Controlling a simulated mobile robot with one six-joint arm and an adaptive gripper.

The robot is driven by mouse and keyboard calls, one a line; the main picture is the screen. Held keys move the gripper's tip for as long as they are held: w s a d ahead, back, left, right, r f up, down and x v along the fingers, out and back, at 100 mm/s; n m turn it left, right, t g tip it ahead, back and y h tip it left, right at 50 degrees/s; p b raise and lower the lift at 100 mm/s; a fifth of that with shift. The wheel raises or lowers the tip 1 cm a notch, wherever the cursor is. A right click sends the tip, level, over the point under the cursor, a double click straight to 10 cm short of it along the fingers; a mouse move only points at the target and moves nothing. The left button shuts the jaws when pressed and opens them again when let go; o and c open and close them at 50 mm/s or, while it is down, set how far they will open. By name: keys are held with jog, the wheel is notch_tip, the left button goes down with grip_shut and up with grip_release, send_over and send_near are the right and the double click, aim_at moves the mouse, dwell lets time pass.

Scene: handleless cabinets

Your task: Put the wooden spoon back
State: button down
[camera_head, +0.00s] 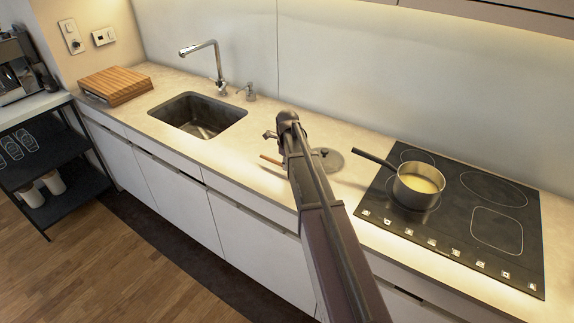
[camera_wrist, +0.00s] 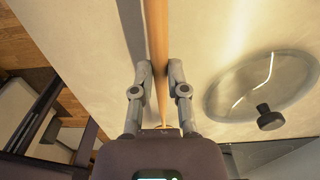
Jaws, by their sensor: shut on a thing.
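The wooden spoon (camera_wrist: 156,35) runs lengthwise up the wrist view, between the two fingers of my gripper (camera_wrist: 158,70). The fingers are shut on its shaft. In the head view only a short piece of the spoon (camera_head: 270,159) shows, left of my arm; its far end lies outside the wrist view. My gripper (camera_head: 270,134) is over the counter between the sink and the stove, mostly hidden by my arm. A shadow runs beside the spoon on the counter. I cannot tell how high the spoon is held.
A pot (camera_head: 418,186) with yellow contents stands on the black stove (camera_head: 465,235), its handle pointing left. A glass lid (camera_wrist: 262,85) lies on the counter close to my gripper. The sink (camera_head: 198,116) and a cutting board (camera_head: 116,86) are to the left.

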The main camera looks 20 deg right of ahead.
jog(key=shift+f+b, duration=0.35)
jog(key=shift+f, duration=0.2)
jog(key=shift+f+b, duration=0.65)
dwell(0.5)
jog(key=c, duration=0.6)
grip_release()
jog(key=shift+r, duration=0.2)
